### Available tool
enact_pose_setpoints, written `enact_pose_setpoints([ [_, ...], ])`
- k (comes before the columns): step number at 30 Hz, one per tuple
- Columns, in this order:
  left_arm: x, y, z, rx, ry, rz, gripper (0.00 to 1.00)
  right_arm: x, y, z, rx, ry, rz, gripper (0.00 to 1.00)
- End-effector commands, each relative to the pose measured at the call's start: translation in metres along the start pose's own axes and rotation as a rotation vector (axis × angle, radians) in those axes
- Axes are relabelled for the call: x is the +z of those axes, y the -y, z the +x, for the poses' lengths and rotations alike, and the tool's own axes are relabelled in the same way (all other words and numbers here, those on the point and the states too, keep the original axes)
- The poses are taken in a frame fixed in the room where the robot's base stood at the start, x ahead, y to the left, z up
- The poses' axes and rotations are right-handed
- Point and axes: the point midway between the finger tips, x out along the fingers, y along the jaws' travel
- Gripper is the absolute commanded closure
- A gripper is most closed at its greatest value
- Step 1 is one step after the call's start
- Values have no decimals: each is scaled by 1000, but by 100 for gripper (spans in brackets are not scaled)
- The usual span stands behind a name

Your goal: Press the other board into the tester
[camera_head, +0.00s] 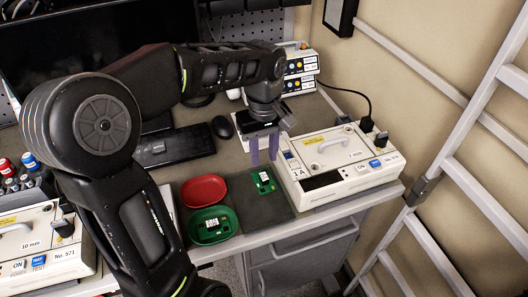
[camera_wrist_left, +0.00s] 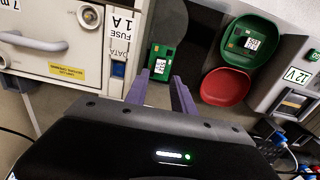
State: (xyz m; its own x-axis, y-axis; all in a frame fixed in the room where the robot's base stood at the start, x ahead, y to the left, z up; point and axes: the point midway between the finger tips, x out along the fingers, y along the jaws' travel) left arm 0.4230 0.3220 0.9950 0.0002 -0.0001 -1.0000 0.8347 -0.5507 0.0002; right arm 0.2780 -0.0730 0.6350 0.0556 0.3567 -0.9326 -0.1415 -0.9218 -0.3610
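A green board (camera_head: 263,181) with a white label lies on the dark mat beside the right-hand tester (camera_head: 352,166). It also shows in the left wrist view (camera_wrist_left: 161,58). A second green board (camera_head: 212,226) lies in the green tray (camera_head: 231,232), also seen in the left wrist view (camera_wrist_left: 245,42). My left gripper (camera_head: 264,161), with purple fingers, is open and empty above and behind the mat board. In the left wrist view the fingers (camera_wrist_left: 160,78) point towards that board, apart from it. My right gripper is not in view.
A red tray (camera_head: 203,192) stands behind the green one. A keyboard (camera_head: 176,146) and mouse (camera_head: 222,127) lie behind. A cable runs behind the right tester.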

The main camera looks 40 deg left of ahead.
Motion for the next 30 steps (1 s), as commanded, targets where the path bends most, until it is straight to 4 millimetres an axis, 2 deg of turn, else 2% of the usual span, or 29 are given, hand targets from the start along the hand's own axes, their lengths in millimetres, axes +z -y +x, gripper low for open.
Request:
enact_pose_setpoints([
  [18, 0, 0, 67, 0, 0, 2, 70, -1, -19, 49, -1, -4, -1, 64],
  [23, 0, 0, 74, 0, 1, 1, 70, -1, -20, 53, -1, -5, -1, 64],
  [30, 0, 0, 74, 0, 1, 1, 70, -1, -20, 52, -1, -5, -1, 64],
])
